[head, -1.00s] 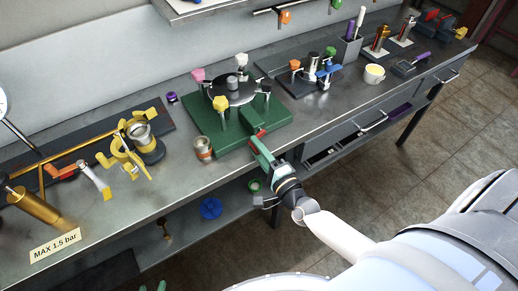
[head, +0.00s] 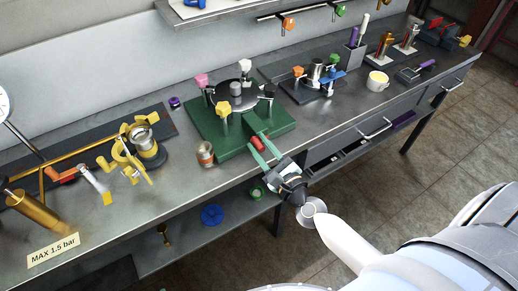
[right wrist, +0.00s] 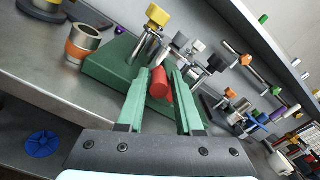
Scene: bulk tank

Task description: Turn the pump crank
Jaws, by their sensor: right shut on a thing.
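A green base (head: 200,122) with a round black top (head: 236,96) and several coloured knobs stands mid-bench. A short red cylindrical grip (head: 258,144) shows at its front edge. My right gripper (head: 262,143) has its green fingers on either side of this red grip and is shut on it. The right wrist view shows the red grip (right wrist: 160,83) between the fingertips (right wrist: 160,78). How the grip joins the green base is partly hidden by the fingers, so I cannot tell for sure that it is the pump crank. My left gripper is not in view.
A steel can with an orange band (head: 205,154) stands close left of the green base. Brass pipework with a red lever (head: 68,174) and a "MAX 1.5 bar" sign (head: 53,249) are at left. A white cup (head: 377,82) stands at right. The front bench strip is largely clear.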

